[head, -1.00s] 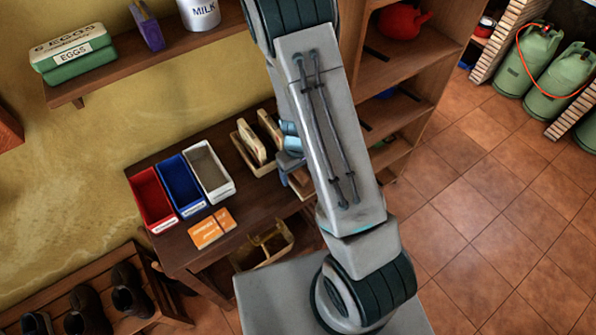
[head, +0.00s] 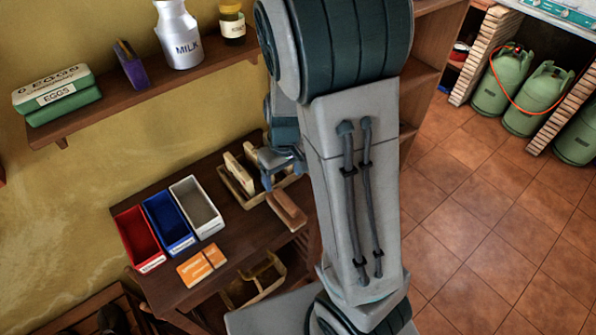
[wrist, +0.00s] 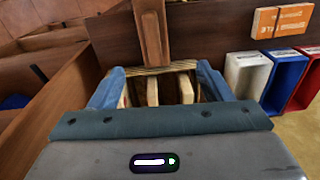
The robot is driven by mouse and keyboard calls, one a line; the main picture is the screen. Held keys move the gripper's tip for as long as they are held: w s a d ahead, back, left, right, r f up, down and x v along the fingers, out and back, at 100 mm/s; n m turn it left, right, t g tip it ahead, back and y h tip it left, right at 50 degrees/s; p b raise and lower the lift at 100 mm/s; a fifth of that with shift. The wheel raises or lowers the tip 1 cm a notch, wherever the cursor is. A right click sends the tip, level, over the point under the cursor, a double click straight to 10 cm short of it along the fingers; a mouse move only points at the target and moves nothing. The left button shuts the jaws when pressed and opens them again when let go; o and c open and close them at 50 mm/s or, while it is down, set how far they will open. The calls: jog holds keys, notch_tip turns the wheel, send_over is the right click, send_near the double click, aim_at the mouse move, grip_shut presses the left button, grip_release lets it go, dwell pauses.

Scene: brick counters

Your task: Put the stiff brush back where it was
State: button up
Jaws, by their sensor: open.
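My gripper (head: 278,170) is open over the near right part of a wooden tray (head: 238,197). In the wrist view its blue fingers (wrist: 160,82) stand apart with the tray between and beyond them. The tray holds pale upright pieces (head: 237,172), which also show between the fingers in the wrist view (wrist: 153,92). A brown wooden block-like piece (head: 287,210), possibly the stiff brush, lies just in front of the tray. It shows at the top of the wrist view (wrist: 152,32). I cannot see bristles, nor tell whether it touches the tray.
Red (head: 138,240), blue (head: 168,223) and white (head: 197,206) bins stand left of the tray. Orange cards (head: 201,266) lie in front of them. A shelf above holds egg boxes (head: 58,94) and a milk can (head: 178,35). A tall wooden shelf unit (head: 428,75) stands right, behind my arm.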

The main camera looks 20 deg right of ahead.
jog(key=s+r+m+t, duration=0.1)
jog(key=s+r, duration=0.5)
jog(key=r, duration=0.3)
jog(key=s+r+m+t, duration=0.2)
jog(key=s+r, duration=0.5)
jog(key=r, duration=0.1)
jog(key=shift+s+d+r+t, duration=0.3)
jog(key=shift+d+r, duration=0.05)
jog(key=shift+r, duration=0.05)
jog(key=shift+f, duration=0.1)
jog(key=shift+f+b, duration=0.65)
jog(key=shift+f, duration=0.05)
